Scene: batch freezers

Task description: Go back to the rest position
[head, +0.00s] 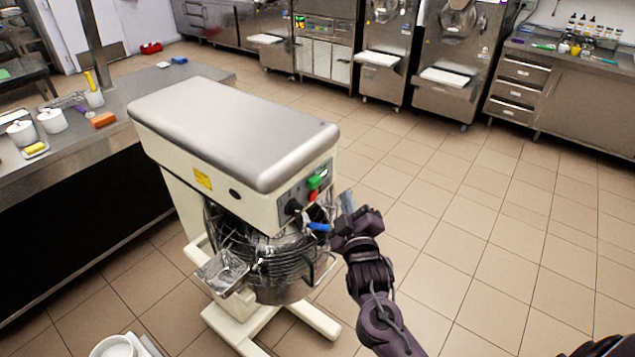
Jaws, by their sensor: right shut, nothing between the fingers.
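My right gripper (347,204) is in the middle of the head view, at the right side of a large planetary mixer (235,135). It is shut and empty, close to the mixer's control panel with its green button (314,182) and red button (313,196). A blue-handled lever (318,227) lies just left of the gripper; I cannot tell whether they touch. The wire guard and bowl (285,265) sit under the mixer head. My left gripper is not in view.
A steel counter (190,75) with white pots, a sponge and an orange block stands on the left. Batch freezers (452,62) and a drawer counter (575,100) line the back. A white container (115,347) is at the bottom left. The tiled floor (480,230) on the right is clear.

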